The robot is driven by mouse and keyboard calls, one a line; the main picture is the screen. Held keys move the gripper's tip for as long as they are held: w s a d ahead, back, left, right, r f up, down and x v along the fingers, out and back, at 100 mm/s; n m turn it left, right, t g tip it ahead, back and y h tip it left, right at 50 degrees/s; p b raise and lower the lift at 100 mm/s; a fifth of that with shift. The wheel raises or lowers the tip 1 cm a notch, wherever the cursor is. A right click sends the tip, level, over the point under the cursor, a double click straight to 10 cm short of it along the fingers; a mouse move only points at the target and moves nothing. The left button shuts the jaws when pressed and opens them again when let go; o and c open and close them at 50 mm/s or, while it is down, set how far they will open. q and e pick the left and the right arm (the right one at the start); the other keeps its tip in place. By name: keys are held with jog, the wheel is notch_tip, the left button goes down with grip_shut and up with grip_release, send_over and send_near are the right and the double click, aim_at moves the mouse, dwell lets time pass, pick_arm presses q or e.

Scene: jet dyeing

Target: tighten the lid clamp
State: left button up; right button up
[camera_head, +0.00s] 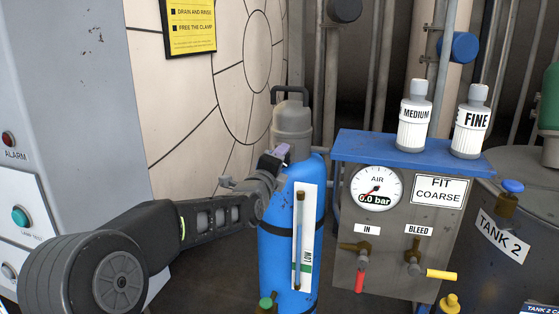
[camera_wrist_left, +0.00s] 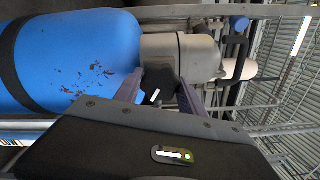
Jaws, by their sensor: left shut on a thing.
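The blue cylinder (camera_head: 275,235) stands upright in the head view, with a grey lid (camera_head: 292,122) and a dark loop handle on top. It also shows in the left wrist view (camera_wrist_left: 75,55), lying sideways in that picture, with the grey lid (camera_wrist_left: 200,55) beside it. My left gripper (camera_head: 277,155) is at the neck between cylinder and lid. In the left wrist view my left gripper (camera_wrist_left: 160,92) has its fingers on either side of a small dark clamp part (camera_wrist_left: 158,84) and is shut on it. Much of the clamp is hidden. My right gripper is not in view.
A grey panel (camera_head: 345,275) with an air gauge (camera_head: 377,188) reading 0.0 bar and two valves stands just right of the cylinder. MEDIUM (camera_head: 414,118) and FINE (camera_head: 471,122) canisters stand on its blue shelf (camera_head: 370,149). A grey cabinet (camera_head: 70,110) is at the left.

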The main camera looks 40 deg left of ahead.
pick_arm(q)
jog(key=o, duration=1.4)
jog(key=shift+c, duration=0.2)
jog(key=shift+s, duration=0.1)
jog(key=v, duration=0.7)
jog(key=shift+s+d+b, duration=0.15)
jog(key=shift+s+b, duration=0.15)
jog(key=shift+f, duration=0.1)
